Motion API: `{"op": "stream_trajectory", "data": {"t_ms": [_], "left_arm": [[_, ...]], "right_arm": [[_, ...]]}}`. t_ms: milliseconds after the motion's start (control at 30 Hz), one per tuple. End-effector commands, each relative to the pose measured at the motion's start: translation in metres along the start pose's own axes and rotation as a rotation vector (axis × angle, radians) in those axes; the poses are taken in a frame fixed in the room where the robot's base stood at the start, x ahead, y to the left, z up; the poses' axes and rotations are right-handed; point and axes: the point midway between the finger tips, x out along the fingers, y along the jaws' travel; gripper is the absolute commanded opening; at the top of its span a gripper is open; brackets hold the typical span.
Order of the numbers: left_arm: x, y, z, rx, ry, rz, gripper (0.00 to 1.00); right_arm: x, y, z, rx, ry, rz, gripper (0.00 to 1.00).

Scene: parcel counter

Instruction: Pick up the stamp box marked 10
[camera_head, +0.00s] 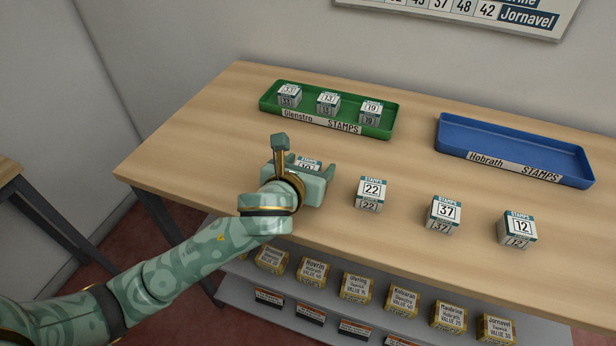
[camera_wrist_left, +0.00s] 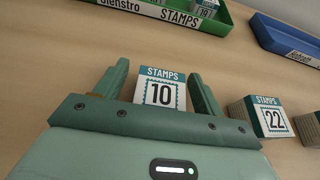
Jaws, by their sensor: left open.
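The stamp box marked 10 (camera_wrist_left: 160,92) is a small white cube with a teal band reading STAMPS. In the left wrist view it stands between the two fingers of my left gripper (camera_wrist_left: 162,85), which is open, with a small gap showing at each side. In the head view my left gripper (camera_head: 307,166) is over the table, and only the top of the box marked 10 (camera_head: 309,164) shows between its fingers. The box's lower part is hidden by the gripper. My right gripper is in neither view.
Boxes marked 22 (camera_head: 370,194), 37 (camera_head: 442,214) and 12 (camera_head: 517,230) stand in a row to the right. A green tray (camera_head: 378,131) labelled Glenstro holds three boxes behind. A blue tray (camera_head: 540,158) labelled Hobrath is empty. Yellow packets (camera_head: 313,271) stand on a shelf below.

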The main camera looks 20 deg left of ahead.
Motion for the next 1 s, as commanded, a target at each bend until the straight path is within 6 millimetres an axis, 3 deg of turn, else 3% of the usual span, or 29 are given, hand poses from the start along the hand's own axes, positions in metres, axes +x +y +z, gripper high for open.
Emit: {"op": "stream_trajectory", "data": {"t_ms": [267,433,467,767,1000], "left_arm": [[0.005,0.0,0.001,0.001,-0.001,-0.001,0.69],[0.005,0.0,0.001,0.001,-0.001,-0.001,0.25],[0.005,0.0,0.001,0.001,-0.001,-0.001,0.2],[0.004,0.0,0.003,0.001,-0.001,-0.001,0.2],[-0.006,0.0,0.028,0.0,-0.008,0.0,0.2]], "right_arm": [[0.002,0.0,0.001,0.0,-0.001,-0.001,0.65],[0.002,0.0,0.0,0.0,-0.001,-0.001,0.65],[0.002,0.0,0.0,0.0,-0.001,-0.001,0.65],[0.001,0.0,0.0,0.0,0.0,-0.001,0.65],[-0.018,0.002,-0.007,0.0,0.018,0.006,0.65]]}}
